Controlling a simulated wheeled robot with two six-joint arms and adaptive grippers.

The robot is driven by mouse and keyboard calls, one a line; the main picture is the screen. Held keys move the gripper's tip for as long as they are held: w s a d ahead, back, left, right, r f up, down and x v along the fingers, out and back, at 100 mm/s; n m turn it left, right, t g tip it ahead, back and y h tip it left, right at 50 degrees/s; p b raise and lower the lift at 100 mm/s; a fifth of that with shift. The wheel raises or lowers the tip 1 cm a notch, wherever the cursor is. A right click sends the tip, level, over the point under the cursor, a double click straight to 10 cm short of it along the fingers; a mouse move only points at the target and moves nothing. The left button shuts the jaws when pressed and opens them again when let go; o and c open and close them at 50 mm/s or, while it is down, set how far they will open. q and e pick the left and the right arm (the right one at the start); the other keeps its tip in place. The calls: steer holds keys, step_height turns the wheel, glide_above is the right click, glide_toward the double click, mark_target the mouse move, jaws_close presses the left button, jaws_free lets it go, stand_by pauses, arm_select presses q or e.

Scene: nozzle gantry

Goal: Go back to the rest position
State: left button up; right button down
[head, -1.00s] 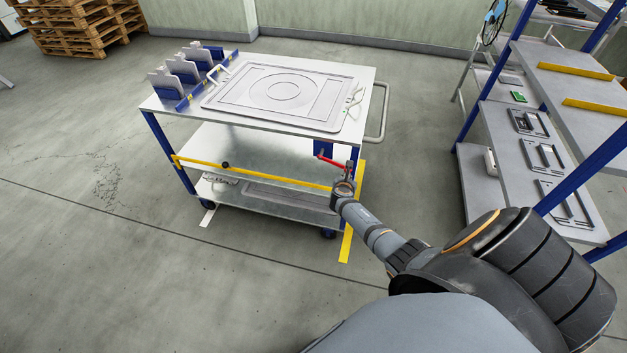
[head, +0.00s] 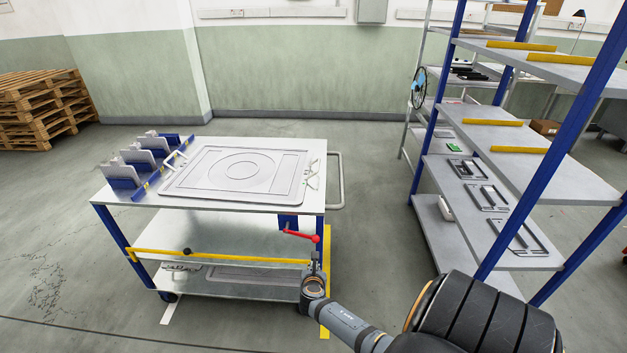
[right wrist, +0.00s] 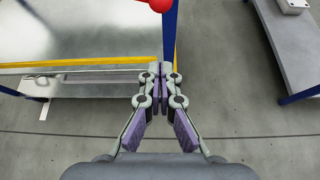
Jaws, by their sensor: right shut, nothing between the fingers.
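The rest position has no object of its own in view. My right gripper (head: 316,262) is in front of the right end of the cart (head: 309,140), just below a red lever (head: 300,236). In the right wrist view my right gripper (right wrist: 161,70) has its fingertips together with nothing between them. The lever's red knob (right wrist: 160,4) shows at the top edge there, apart from the fingers. My left gripper is not in view.
A yellow bar (head: 220,258) runs along the cart's front. A large grey plate (head: 240,172) lies on the cart's top. A blue-framed shelf rack (head: 440,205) stands to the right. Open floor lies between the cart and the rack.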

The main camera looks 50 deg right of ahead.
steer(key=shift+s+a+r, duration=0.1)
stand_by(0.6)
steer(key=s+a+f+m+g+y, duration=0.2)
steer(key=s+a+f+m+y, duration=0.15)
steer(key=s+f+m, duration=0.45)
steer(key=s+a+f+m+g+y, duration=0.2)
steer(key=s+a+f+m, duration=0.25)
steer(key=s+f, duration=0.7)
steer(key=s+a+f+m+g+y, duration=0.1)
steer(key=s+a+f+m, duration=0.2)
steer(key=s, duration=0.3)
steer(key=s+a+f+m+g, duration=0.1)
steer(key=s+a+f+m, duration=0.2)
steer(key=s+m, duration=0.2)
steer(key=s+a+f+m+y, duration=0.1)
steer(key=s+a+f+m, duration=0.2)
steer(key=s+m, duration=0.2)
steer(key=shift+s+a+f+g+y, duration=0.3)
steer(key=shift+s+a+g+y, duration=0.1)
steer(key=shift+s, duration=0.65)
